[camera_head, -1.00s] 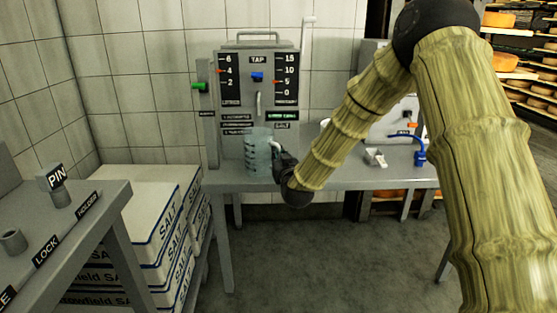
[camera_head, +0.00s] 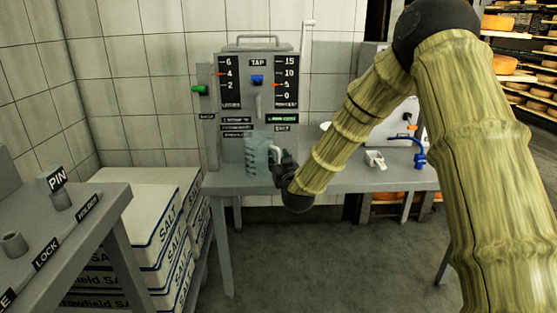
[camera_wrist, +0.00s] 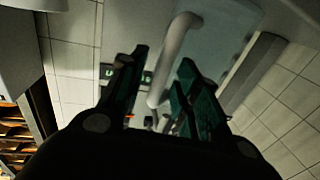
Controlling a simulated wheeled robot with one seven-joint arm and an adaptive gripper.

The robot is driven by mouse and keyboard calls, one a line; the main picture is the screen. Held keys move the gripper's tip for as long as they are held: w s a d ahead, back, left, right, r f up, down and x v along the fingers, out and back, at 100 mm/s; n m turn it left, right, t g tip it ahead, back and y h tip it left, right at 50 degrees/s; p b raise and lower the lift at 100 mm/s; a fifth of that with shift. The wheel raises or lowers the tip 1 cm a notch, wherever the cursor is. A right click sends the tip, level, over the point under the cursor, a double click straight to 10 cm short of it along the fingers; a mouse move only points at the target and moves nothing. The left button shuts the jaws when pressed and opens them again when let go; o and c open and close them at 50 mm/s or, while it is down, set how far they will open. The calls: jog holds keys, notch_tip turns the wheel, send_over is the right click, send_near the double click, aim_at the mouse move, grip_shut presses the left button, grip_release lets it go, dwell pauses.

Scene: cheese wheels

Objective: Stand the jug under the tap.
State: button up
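The jug (camera_head: 257,154) is pale blue and see-through, with dark marks on its side. It is at the front of the tap unit (camera_head: 258,75), below the short grey spout (camera_head: 258,103). Whether its base rests on the bench is unclear. Its pale handle (camera_head: 277,153) faces right, toward my gripper (camera_head: 278,164). In the wrist view the handle (camera_wrist: 174,62) runs between the two dark green fingers of my gripper (camera_wrist: 163,65). Gaps show on both sides of it, so the fingers look open around it. The gripper partly hides the handle's lower part.
The grey bench (camera_head: 330,180) carries a small white scoop-like item (camera_head: 375,159) and a blue tap (camera_head: 419,155) to the right. Floor in front is clear.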

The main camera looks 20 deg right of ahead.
jog(key=s+a+p, duration=0.1)
jog(key=s+p, duration=0.1)
jog(key=s, duration=0.9)
jog(key=s+a+f+g+y, duration=0.1)
jog(key=s+f+g, duration=0.2)
jog(key=s+f, duration=0.5)
jog(key=s+a+f+g, duration=0.2)
jog(key=s+f+g, duration=0.15)
jog(key=f, duration=0.85)
jog(key=s+a+f+g+y, duration=0.1)
jog(key=s+f+g, duration=0.1)
jog(key=s+f, duration=0.6)
jog(key=s+f+g, duration=0.3)
jog(key=s+f, duration=0.2)
jog(key=s, duration=0.5)
jog(key=s+f+g, duration=0.3)
jog(key=s+f, duration=0.3)
jog(key=s, duration=0.4)
jog(key=s+f+g, duration=0.3)
jog(key=s+f, duration=0.3)
jog(key=s, duration=0.4)
jog(key=shift+a, duration=0.3)
